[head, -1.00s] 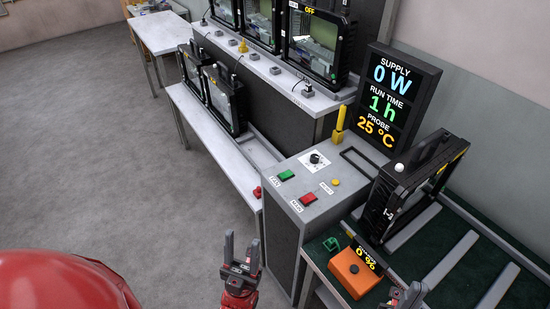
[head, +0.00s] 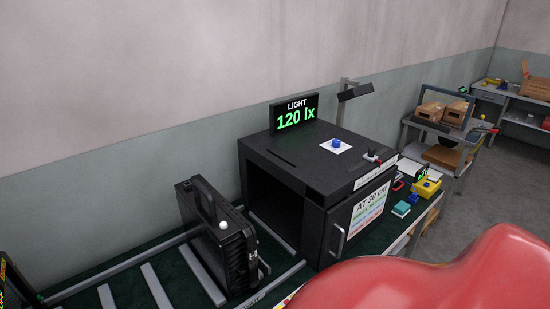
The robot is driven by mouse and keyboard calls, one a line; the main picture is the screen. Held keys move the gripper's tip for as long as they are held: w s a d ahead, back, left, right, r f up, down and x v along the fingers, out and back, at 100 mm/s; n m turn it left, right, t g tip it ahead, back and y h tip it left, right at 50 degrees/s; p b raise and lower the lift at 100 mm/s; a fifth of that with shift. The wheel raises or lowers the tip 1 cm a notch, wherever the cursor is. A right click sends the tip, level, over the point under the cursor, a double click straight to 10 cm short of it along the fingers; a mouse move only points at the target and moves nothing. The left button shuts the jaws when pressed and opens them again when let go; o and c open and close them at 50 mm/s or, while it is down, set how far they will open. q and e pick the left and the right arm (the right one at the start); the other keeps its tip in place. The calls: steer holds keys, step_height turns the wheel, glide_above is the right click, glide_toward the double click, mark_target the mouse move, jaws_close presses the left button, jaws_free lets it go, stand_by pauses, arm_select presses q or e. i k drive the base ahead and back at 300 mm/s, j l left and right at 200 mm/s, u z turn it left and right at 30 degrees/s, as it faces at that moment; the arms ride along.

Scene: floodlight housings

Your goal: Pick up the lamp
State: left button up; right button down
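A black floodlight housing (head: 218,240) stands upright on the green bench top, on grey rails, left of a dark cabinet. It has a handle on top and a small white knob on its near top edge. At the left edge another black housing (head: 14,284) shows only in part. Neither of my grippers is in this view. No gripper is seen touching a housing.
The dark cabinet (head: 290,158) has an open left side and a blue button on top. A display (head: 294,113) reads 120 lx. A black lamp-like head (head: 355,92) sits on a post behind. A cart (head: 440,135) with boxes stands right.

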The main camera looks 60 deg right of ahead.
mark_target(225, 242)
steer(key=z, duration=1.2)
